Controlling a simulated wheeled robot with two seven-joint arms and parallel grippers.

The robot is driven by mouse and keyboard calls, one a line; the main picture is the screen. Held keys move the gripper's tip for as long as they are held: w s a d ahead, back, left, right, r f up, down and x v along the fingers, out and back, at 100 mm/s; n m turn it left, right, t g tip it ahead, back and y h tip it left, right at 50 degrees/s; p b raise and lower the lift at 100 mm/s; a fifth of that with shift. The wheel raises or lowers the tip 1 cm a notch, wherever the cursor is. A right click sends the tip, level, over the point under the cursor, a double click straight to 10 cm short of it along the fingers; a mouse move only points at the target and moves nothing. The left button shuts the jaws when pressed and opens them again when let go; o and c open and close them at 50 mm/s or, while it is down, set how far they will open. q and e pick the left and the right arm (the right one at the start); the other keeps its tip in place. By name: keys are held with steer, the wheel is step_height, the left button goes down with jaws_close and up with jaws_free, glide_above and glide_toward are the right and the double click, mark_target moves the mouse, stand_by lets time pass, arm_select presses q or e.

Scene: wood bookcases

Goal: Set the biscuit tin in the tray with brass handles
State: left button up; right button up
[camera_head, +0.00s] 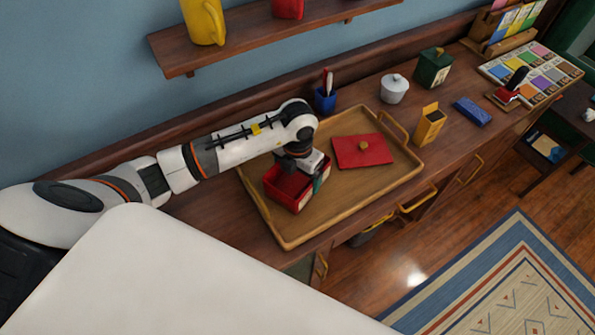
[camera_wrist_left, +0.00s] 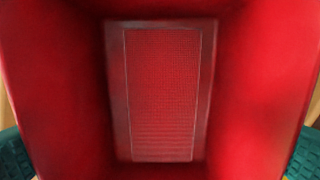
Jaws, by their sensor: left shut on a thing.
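The biscuit tin (camera_head: 290,192) is an open red box at the left part of the wooden tray with brass handles (camera_head: 284,241). My left gripper (camera_head: 300,172) is shut on the tin from above. In the left wrist view I look down into the tin's empty red inside (camera_wrist_left: 160,95), with green finger pads outside both its walls. The tin looks upright; I cannot tell whether its base touches the tray floor. A flat red lid (camera_head: 362,151) with a brass knob lies in the tray's right half. My right gripper is not in view.
Behind the tray stand a blue pen cup (camera_head: 325,101) and a white lidded pot (camera_head: 394,89). To the right are a yellow box (camera_head: 429,124), a dark green box (camera_head: 433,68) and a blue block (camera_head: 472,111). A wall shelf (camera_head: 270,35) hangs above.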

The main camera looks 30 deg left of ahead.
arm_select(q)
steer(key=shift+f, duration=0.1)
steer(key=o, duration=0.8)
steer(key=shift+o, duration=0.2)
steer(key=shift+r, duration=0.25)
step_height(320, 180, up, 12)
steer(key=b, duration=0.2)
steer(key=shift+f, duration=0.15)
